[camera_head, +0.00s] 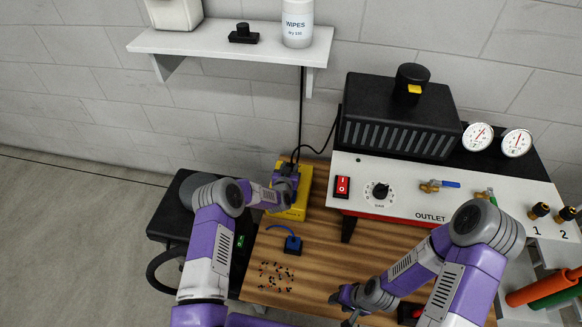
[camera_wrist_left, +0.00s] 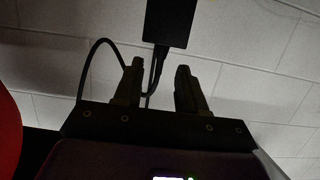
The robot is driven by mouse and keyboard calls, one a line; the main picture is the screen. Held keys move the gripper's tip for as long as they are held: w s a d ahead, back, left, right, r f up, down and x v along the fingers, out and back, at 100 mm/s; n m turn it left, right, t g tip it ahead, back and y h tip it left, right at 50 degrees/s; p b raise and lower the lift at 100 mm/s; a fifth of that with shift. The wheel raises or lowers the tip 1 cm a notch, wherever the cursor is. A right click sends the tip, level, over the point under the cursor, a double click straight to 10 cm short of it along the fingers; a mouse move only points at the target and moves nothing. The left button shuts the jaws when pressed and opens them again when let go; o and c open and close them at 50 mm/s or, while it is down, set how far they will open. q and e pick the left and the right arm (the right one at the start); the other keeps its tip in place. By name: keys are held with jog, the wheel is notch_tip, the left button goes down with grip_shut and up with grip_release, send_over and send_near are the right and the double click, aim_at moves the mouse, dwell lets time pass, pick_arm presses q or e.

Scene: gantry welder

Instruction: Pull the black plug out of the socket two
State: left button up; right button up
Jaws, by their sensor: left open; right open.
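The yellow socket box (camera_head: 296,209) stands at the back of the wooden bench, partly hidden by my left gripper. A black plug (camera_head: 287,168) shows at its top, with black cables rising from there. I cannot read socket numbers or tell which socket it sits in. My left gripper (camera_head: 287,179) is at the box, close to the plug. In the left wrist view its two fingers (camera_wrist_left: 158,88) are open, with a black cable (camera_wrist_left: 156,75) showing between them and a dark rectangular block (camera_wrist_left: 171,22) beyond. Contact cannot be told. My right gripper (camera_head: 349,308) is open, low over the bench front.
A welder unit (camera_head: 400,196) with a red switch and gauges stands right of the box. A blue clamp-like item (camera_head: 292,243) and small scattered bits (camera_head: 275,275) lie on the bench. A white shelf (camera_head: 230,45) hangs above. A black stool (camera_head: 170,212) stands left.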

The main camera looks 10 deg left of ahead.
aim_at(292, 162)
pick_arm(q)
jog(key=shift+b+x, duration=0.8)
jog(key=shift+x, duration=1.2)
jog(key=shift+c, duration=0.3)
grip_shut()
jog(key=shift+r, duration=0.2)
jog(key=shift+r+p, duration=1.95)
jog(key=shift+r, duration=0.75)
